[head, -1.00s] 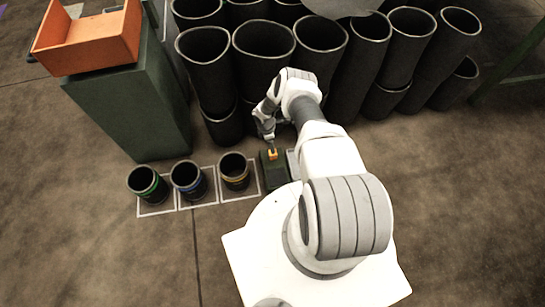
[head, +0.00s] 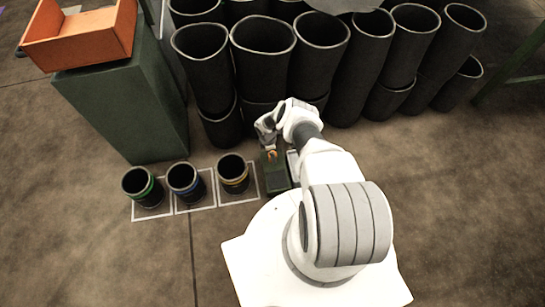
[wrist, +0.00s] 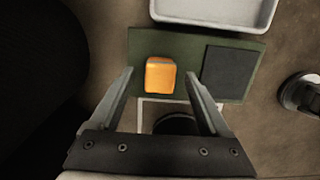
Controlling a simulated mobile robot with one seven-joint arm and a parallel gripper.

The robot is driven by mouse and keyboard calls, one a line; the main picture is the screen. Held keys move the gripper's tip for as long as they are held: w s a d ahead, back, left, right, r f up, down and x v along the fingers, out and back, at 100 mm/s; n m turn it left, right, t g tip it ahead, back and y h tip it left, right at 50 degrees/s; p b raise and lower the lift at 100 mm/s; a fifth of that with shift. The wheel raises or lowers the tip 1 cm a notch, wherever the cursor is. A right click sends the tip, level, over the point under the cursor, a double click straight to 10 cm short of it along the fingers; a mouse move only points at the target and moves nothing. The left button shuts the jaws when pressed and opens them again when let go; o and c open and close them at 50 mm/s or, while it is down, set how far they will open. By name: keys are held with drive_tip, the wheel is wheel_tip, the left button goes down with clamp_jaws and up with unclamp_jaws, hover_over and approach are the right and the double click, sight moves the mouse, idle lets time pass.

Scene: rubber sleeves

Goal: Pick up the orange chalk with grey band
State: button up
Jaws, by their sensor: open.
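The orange chalk (wrist: 160,77) is a small block on a green surface (wrist: 193,94), seen from above in the wrist view. A greyish strip shows along its top edge. My gripper (wrist: 158,83) is open, with one finger on each side of the chalk and a gap on both sides. It does not hold the chalk. In the head view the chalk (head: 272,155) is a small orange spot, partly hidden by my gripper (head: 270,142).
A dark square pad (wrist: 228,72) lies right of the chalk, and a light grey tray (wrist: 215,12) is above it. Three black cups with green (head: 142,187), blue (head: 185,182) and yellow (head: 233,174) bands stand to the left. Large black sleeves (head: 262,60) stand behind.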

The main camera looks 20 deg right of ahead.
clamp_jaws()
drive_tip(key=shift+r, duration=0.1)
idle(0.3)
drive_tip(key=shift+r+p, duration=0.45)
drive_tip(key=shift+r, duration=0.15)
drive_tip(key=r+p, duration=0.3)
drive_tip(key=r, duration=0.1)
drive_tip(key=shift+s+d+r, duration=0.1)
drive_tip(key=shift+s+d, duration=0.25)
drive_tip(key=shift+d, duration=0.05)
drive_tip(key=s+d+r+p, duration=0.4)
drive_tip(key=s+d+r, duration=0.1)
drive_tip(key=s+d, duration=0.2)
drive_tip(key=shift+s+d+r+p, duration=0.2)
drive_tip(key=shift+s+p, duration=0.05)
drive_tip(key=shift+p, duration=0.15)
